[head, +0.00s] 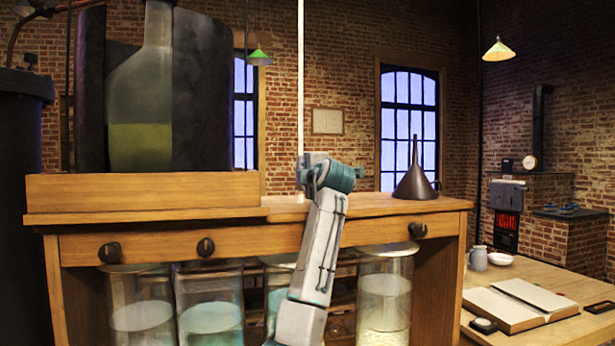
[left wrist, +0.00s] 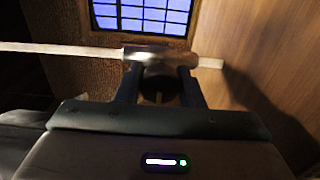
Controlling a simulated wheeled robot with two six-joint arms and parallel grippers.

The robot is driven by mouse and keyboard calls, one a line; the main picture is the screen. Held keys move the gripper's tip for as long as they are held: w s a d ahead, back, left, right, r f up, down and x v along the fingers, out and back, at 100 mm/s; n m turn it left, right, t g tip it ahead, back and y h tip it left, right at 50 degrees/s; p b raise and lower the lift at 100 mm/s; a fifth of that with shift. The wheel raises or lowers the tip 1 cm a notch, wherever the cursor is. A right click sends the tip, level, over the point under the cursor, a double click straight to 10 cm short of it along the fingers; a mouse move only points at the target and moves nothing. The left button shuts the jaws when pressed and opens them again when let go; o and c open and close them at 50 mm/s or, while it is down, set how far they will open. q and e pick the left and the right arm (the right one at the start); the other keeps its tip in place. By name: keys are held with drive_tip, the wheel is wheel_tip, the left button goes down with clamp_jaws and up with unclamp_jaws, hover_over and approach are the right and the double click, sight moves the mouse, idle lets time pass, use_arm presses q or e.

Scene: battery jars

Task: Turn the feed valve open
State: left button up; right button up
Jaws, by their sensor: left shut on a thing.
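The feed valve shows in the left wrist view as a metal body (left wrist: 160,54) on a thin pale pipe (left wrist: 70,48), with a dark handle (left wrist: 160,92) facing me. In the head view the pipe (head: 300,70) stands upright behind the bench, and my arm's wrist hides most of the valve. My left gripper (left wrist: 160,76) is shut on the valve handle, one finger on each side. In the head view my left arm rises from the bottom centre, and the fingers are mostly hidden. How far the handle is turned cannot be told. My right gripper is in neither view.
Glass jars (head: 211,310) with liquid stand under the wooden bench (head: 240,238). A large flask (head: 142,100) stands on the raised left part. A dark funnel (head: 415,180) stands to the right. A table (head: 560,335) with an open book (head: 520,304) is at lower right.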

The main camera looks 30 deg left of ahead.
use_arm(q)
drive_tip(key=shift+f, duration=0.15)
drive_tip(key=o, duration=1)
drive_tip(key=shift+s, duration=0.1)
drive_tip(key=shift+s+d, duration=0.1)
drive_tip(key=shift+d, duration=0.1)
drive_tip(key=b+v, duration=0.3)
drive_tip(key=v, duration=0.7)
drive_tip(key=shift+s, duration=0.15)
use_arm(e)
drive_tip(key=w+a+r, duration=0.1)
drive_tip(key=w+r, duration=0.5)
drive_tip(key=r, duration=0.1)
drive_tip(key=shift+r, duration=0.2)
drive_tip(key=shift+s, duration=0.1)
